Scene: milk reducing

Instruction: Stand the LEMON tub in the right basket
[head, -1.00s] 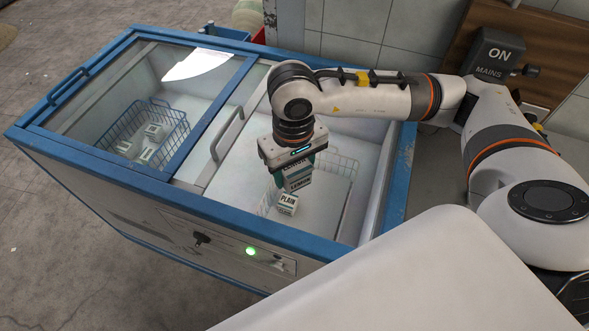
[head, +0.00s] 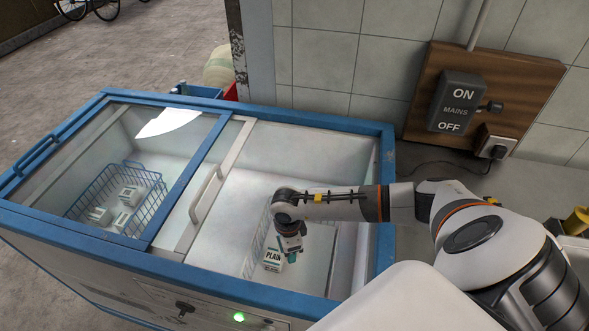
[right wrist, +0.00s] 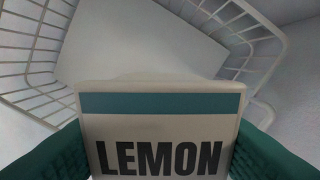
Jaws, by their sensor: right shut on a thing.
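In the head view I cannot make out the LEMON tub clearly. The right basket (head: 256,241) is a white wire basket; its sides (right wrist: 283,45) show beyond the tub in the right wrist view, with pale floor between them. Whether the tub touches the basket floor is hidden. My left gripper is not in view.
The freezer's blue rim (head: 386,165) surrounds the opening. A sliding glass lid with a handle (head: 205,193) covers the left half, over a blue wire basket (head: 152,204) with several tubs. A mains switch (head: 455,105) reading ON is on the wall.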

